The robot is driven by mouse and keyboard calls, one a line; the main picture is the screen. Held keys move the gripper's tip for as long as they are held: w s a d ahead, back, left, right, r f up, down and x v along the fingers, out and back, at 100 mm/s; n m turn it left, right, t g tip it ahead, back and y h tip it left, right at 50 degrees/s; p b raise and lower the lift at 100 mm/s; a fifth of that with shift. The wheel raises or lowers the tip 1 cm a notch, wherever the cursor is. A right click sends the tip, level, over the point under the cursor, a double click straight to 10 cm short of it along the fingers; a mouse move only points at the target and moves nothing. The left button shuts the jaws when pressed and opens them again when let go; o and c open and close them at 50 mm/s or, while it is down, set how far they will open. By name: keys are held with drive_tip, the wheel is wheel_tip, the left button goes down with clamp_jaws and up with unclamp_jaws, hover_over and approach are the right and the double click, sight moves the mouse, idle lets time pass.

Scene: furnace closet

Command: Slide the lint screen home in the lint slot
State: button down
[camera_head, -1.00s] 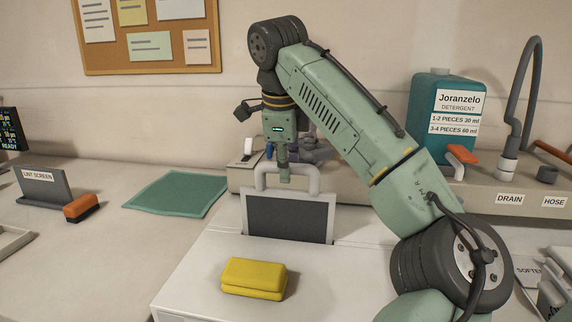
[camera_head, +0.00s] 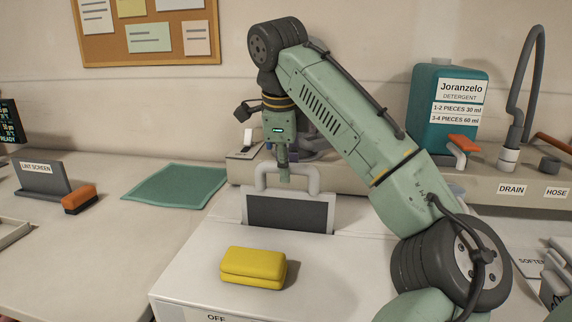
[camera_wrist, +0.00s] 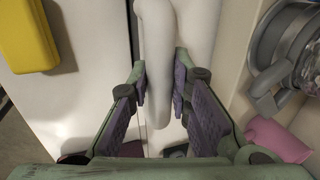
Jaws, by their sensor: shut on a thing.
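The lint screen (camera_head: 288,213) is a dark panel in a light grey frame with a thick looped handle (camera_head: 313,181) on top. It stands upright in the lint slot (camera_head: 325,233) in the white machine top, its lower part hidden below the surface. My gripper (camera_head: 284,178) is above it, shut on the handle. In the wrist view the two purple-padded fingers (camera_wrist: 162,82) lie on either side of the pale handle (camera_wrist: 155,45). The slot itself is mostly hidden by the screen.
A yellow sponge (camera_head: 253,268) lies on the machine top in front of the screen. Behind stands a raised console (camera_head: 480,185) with a teal detergent jug (camera_head: 432,110). At left are a green cloth (camera_head: 178,185), a lint screen stand (camera_head: 42,178) and an orange brush (camera_head: 79,199).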

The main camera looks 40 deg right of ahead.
sight(286, 206)
drive_tip(key=shift+f+b, duration=1.85)
drive_tip(key=shift+f, duration=1.5)
drive_tip(key=shift+s+a+f+b, duration=0.1)
drive_tip(key=shift+f+b, duration=0.25)
drive_tip(key=shift+f, duration=0.55)
drive_tip(key=shift+a+f+b, duration=0.1)
drive_tip(key=shift+f+b, duration=0.1)
drive_tip(key=shift+b, duration=0.2)
drive_tip(key=c, duration=1.7)
unclamp_jaws()
drive_tip(key=shift+d+f, duration=0.25)
drive_tip(key=shift+d, duration=0.1)
drive_tip(key=o, duration=0.3)
drive_tip(key=shift+a+r, duration=0.15)
drive_tip(key=shift+r, duration=0.15)
drive_tip(key=shift+o, duration=0.2)
